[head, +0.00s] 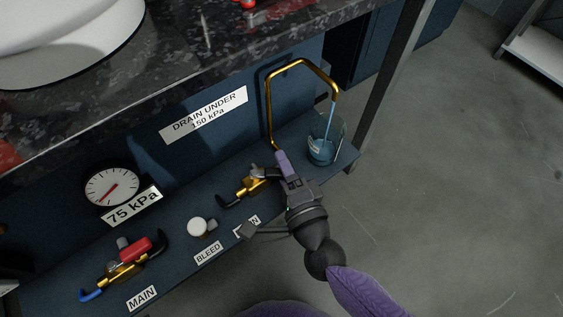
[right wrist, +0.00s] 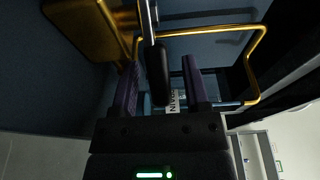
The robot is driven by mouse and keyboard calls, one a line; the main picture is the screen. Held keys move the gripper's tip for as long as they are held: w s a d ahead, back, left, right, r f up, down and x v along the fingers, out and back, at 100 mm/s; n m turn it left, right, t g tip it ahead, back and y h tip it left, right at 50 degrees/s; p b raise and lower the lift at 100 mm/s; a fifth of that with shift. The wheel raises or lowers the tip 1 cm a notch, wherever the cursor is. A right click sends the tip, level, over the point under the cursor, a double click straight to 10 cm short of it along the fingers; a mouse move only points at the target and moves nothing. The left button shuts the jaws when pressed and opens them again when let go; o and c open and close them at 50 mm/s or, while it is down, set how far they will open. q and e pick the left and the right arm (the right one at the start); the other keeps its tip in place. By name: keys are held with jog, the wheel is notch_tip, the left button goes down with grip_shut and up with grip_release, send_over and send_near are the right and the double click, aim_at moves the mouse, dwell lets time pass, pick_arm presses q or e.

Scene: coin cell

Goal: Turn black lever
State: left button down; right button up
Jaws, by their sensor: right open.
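My right gripper (head: 283,163) is at the brass drain valve (head: 255,187), under the counter. In the right wrist view, its two purple fingers (right wrist: 160,85) stand open on either side of a black lever (right wrist: 156,72). A gap shows between the lever and the right finger; contact with the left finger cannot be told. My left gripper is out of view.
Blue liquid runs from the brass pipe (head: 269,105) into a clear beaker (head: 322,150). The gauge (head: 111,187) sits above a 75 kPa sign (head: 134,207). A white bleed knob (head: 202,227) and red-handled main valve (head: 128,257) stand left. The counter (head: 190,55) overhangs.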

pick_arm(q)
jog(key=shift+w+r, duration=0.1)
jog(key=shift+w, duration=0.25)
pick_arm(e)
jog(key=shift+w+a, duration=0.15)
jog(key=shift+w, duration=0.3)
grip_shut()
